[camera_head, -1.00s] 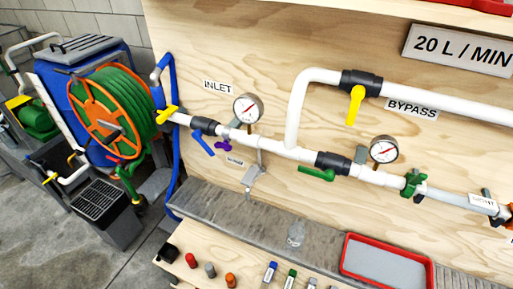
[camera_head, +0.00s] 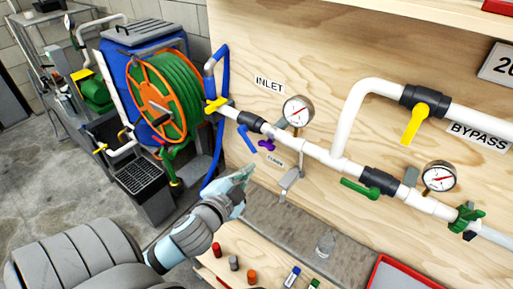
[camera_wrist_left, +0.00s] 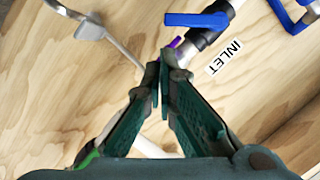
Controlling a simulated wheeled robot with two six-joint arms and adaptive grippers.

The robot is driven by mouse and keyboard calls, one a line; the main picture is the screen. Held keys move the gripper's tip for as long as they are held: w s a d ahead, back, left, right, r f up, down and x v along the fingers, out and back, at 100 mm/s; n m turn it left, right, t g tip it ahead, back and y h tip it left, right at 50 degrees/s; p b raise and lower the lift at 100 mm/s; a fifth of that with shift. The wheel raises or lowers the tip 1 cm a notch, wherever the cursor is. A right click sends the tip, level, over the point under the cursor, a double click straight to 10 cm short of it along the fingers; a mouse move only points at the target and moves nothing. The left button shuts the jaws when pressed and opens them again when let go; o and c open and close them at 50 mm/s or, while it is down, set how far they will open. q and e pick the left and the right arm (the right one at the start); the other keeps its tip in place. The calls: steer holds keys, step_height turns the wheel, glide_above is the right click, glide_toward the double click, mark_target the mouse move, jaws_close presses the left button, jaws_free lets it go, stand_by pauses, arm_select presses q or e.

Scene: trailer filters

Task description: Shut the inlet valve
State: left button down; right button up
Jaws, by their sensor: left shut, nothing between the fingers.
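The inlet valve is a black body (camera_head: 251,122) on the white pipe beside the INLET label (camera_head: 270,84). Its blue lever (camera_head: 247,138) slants down and right from the body, angled to the pipe. In the left wrist view the blue lever (camera_wrist_left: 197,20) lies near the top, beyond the fingertips, and the INLET label (camera_wrist_left: 226,57) is right of them. My left gripper (camera_head: 248,173) is shut and empty, below the lever and apart from it. It also shows in the left wrist view (camera_wrist_left: 164,62). My right gripper is not in view.
A purple handle (camera_head: 266,145) and a gauge (camera_head: 298,111) sit just right of the inlet valve. A grey bracket (camera_head: 289,180) hangs below the pipe. The yellow lever (camera_head: 216,104) and hose reel (camera_head: 160,100) stand left. A bench with small bottles lies below.

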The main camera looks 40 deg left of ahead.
mark_target(261, 142)
arm_select(q)
step_height(261, 142, up, 4)
steer(key=d+t, duration=0.1)
steer(key=x, duration=0.9)
steer(key=shift+w+a+f, duration=0.15)
steer(key=shift+w+f, duration=0.05)
steer(key=a+f, duration=0.1)
steer(key=a+f+b, duration=0.1)
steer(key=shift+s+a+f, duration=0.15)
steer(key=shift+s+a, duration=0.1)
steer(key=shift+a, duration=0.1)
